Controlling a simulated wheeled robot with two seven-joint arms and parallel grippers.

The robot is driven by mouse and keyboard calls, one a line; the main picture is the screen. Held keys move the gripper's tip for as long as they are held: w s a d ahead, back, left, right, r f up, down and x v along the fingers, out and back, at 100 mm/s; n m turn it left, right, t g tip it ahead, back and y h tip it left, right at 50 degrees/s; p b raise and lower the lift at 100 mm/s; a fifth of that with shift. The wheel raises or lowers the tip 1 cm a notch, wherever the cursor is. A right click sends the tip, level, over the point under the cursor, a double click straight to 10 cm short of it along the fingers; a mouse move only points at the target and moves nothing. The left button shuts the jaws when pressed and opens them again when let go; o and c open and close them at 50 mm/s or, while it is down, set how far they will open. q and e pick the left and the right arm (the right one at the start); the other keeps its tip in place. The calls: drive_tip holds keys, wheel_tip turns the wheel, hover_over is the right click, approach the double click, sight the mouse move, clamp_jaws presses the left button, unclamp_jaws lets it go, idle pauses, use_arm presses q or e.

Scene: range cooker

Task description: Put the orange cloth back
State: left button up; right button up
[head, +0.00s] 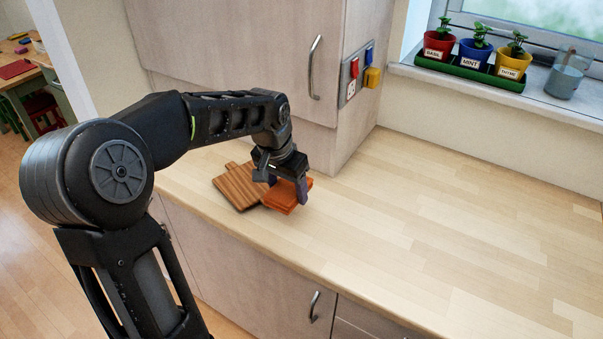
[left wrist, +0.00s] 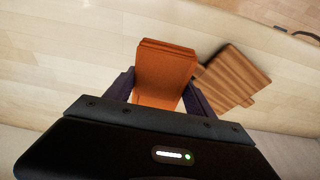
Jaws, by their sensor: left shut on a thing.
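The orange cloth (head: 285,197) is a folded block at the near left part of the worktop, beside the wooden board. My left gripper (head: 288,189) is over it with its fingers pointing down and is shut on it. In the left wrist view the cloth (left wrist: 165,72) sits between the two dark fingers of my left gripper (left wrist: 160,92). Whether the cloth touches the worktop or hangs just above it, I cannot tell. My right gripper is in neither view.
A striped wooden board (head: 236,188) lies left of the cloth; it shows in the left wrist view (left wrist: 232,78). The worktop (head: 440,220) to the right is clear.

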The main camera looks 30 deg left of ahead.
sight(290, 218)
use_arm(q)
drive_tip(key=shift+s, duration=0.1)
idle(0.3)
drive_tip(key=shift+s+b+x, duration=0.25)
drive_tip(key=shift+b+x, duration=0.55)
drive_tip(key=shift+x, duration=0.3)
drive_tip(key=shift+s+b+x, duration=0.25)
drive_tip(key=shift+b+x, duration=0.6)
drive_tip(key=shift+x, duration=0.25)
drive_tip(key=shift+s+b+x, duration=0.25)
drive_tip(key=shift+b+x, duration=0.55)
drive_tip(key=shift+x, duration=0.3)
drive_tip(key=shift+f+b, duration=0.4)
drive_tip(key=shift+f, duration=0.25)
